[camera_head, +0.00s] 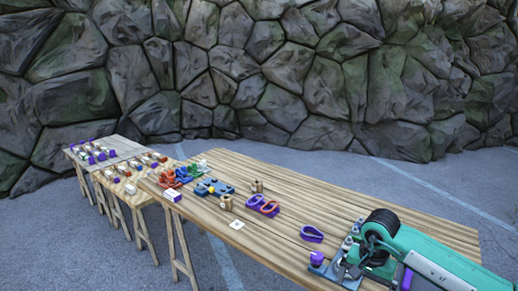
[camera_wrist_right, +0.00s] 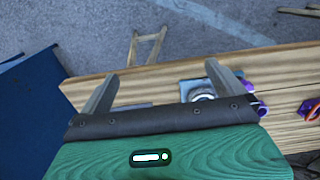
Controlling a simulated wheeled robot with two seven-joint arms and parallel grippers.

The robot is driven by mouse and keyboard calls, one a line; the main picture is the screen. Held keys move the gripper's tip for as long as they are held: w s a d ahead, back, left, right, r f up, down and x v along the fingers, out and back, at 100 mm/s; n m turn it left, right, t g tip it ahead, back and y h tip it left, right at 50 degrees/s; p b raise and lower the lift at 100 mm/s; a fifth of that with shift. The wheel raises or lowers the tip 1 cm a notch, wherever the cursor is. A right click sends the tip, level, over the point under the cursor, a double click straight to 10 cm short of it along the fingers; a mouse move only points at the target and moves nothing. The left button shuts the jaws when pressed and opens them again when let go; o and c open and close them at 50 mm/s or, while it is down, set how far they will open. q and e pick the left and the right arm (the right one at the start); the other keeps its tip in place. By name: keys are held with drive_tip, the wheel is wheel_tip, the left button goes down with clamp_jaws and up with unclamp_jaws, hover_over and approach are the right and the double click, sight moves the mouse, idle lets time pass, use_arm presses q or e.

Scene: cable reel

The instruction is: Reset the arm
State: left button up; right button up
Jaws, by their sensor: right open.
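My right arm (camera_head: 440,262) is teal-green with a black joint and enters the head view at the lower right, over the near right end of the long wooden table (camera_head: 420,226). Its fingers are hard to separate from the grey parts below it there. In the right wrist view my right gripper (camera_wrist_right: 161,74) shows two grey fingers spread wide, with nothing held between them. They lie over the table's edge. A grey plate with a round part (camera_wrist_right: 198,91) is close to the right-hand finger, partly hidden by it. My left gripper is not in view.
Further tables with small items (camera_head: 100,153) stand at the left. A dark blue panel (camera_wrist_right: 30,115) shows in the wrist view.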

drive_tip(key=w+a+f+m+t+y, duration=0.1)
drive_tip(key=w+a+f+m+y, duration=0.1)
drive_tip(key=a+f+m+y, duration=1.4)
drive_tip(key=d+f+m+t+h, duration=0.3)
drive_tip(key=d+f+m+t, duration=0.15)
drive_tip(key=f+m, duration=0.55)
drive_tip(key=d+f+m+t+h, duration=0.3)
drive_tip(key=f+m+t, duration=0.35)
drive_tip(key=m, duration=0.55)
drive_tip(key=s+d+f+m+g+h, duration=0.2)
drive_tip(key=s+d+f+m+h, duration=0.2)
drive_tip(key=s+f+m, duration=0.55)
drive_tip(key=s+d+f+m+g+h, duration=0.2)
drive_tip(key=s+d+f+m+h, duration=0.3)
drive_tip(key=s+f, duration=0.8)
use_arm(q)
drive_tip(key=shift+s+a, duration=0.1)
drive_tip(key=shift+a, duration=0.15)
use_arm(e)
drive_tip(key=s+f+m+g, duration=0.3)
drive_tip(key=s+f+m, duration=0.1)
drive_tip(key=s, duration=1)
drive_tip(key=s+a+f+m+g+h, duration=0.1)
drive_tip(key=s+f+m+g, duration=0.3)
drive_tip(key=s, duration=1.1)
drive_tip(key=shift+f+m, duration=0.55)
drive_tip(key=shift+m, duration=0.3)
